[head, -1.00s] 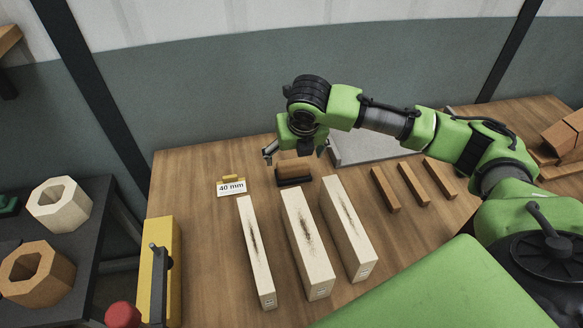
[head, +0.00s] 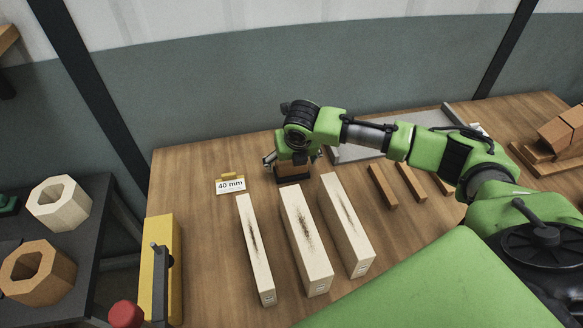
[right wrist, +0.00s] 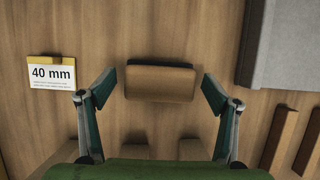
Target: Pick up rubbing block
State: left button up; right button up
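The rubbing block (head: 293,172) has a brown wooden top and a dark base. It lies on the wooden table behind the pale bars, partly hidden by my right gripper (head: 294,160). In the right wrist view the block (right wrist: 160,82) lies crosswise between the spread fingers of my right gripper (right wrist: 160,88), with a gap on each side. The right gripper is open and above the block, apart from it. My left gripper is not in view.
A 40 mm card (head: 230,185) stands left of the block. Three pale bars with dark marks (head: 306,240) lie in front. Brown strips (head: 382,186) and a grey slab (head: 350,152) are to the right. A yellow bar (head: 160,270) lies at the left table edge.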

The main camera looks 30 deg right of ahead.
jog(key=c, duration=1.3)
jog(key=shift+o, duration=0.2)
notch_tip(320, 180, up, 10)
jog(key=shift+r+b, duration=0.1)
jog(key=shift+b, duration=0.3)
jog(key=o, duration=0.7)
jog(key=c, duration=0.4)
